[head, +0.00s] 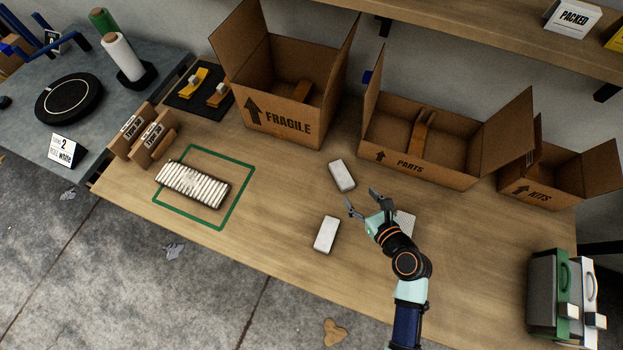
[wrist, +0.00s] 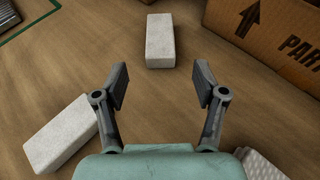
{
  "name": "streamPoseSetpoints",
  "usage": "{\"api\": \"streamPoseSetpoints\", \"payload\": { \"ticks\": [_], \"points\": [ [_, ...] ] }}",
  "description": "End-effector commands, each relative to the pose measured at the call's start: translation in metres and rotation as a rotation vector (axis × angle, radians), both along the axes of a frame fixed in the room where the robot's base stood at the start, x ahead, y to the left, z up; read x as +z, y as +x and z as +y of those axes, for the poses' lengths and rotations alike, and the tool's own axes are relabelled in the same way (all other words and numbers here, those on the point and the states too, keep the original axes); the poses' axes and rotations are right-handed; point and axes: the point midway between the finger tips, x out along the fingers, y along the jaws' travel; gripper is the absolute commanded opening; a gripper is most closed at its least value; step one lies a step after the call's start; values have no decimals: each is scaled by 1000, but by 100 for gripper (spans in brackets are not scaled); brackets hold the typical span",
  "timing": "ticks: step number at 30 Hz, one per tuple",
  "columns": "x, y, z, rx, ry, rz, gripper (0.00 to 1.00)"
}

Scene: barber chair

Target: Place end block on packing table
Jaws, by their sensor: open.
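A white block (head: 341,175) lies flat on the wooden packing table (head: 270,245), in front of the gap between the FRAGILE and PARTS boxes. A second white block (head: 326,234) lies nearer the table's front edge. A third, white and textured, (head: 405,223) is partly hidden by my arm. I cannot tell which is the end block. My gripper (head: 361,199) is open and empty, just short of the first block. In the wrist view that block (wrist: 160,42) lies ahead, beyond and between the open fingertips (wrist: 160,82). The second block (wrist: 58,137) is at lower left, the textured one (wrist: 262,166) at lower right.
Open cardboard boxes marked FRAGILE (head: 285,122), PARTS (head: 415,165) and KITS (head: 540,192) line the back. A green outline (head: 235,205) holds a tray of white sticks (head: 193,186) at left. The table's front middle is clear.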

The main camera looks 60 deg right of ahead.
Motion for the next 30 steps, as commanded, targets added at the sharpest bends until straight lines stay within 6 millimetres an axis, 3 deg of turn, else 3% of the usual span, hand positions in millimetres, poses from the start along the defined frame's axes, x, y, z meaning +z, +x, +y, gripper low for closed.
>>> {"api": "streamPoseSetpoints", "payload": {
  "ticks": [7,8,11,14,15,18,21,25,26,30],
  "points": [
    [2,3,1,14,-13,9,71],
    [4,8,3,39,-37,24,71],
    [27,47,25,251,-255,155,71],
    [69,110,78,629,-716,371,71],
    [88,133,106,791,-950,457,71],
    [137,175,182,1121,-1573,628,71],
    [182,191,251,1302,-2155,741,71],
    [223,190,312,1359,-2695,829,71],
    [228,188,321,-1308,2669,-809,71],
    [241,183,339,-1166,2559,-758,71]
  ]
}}
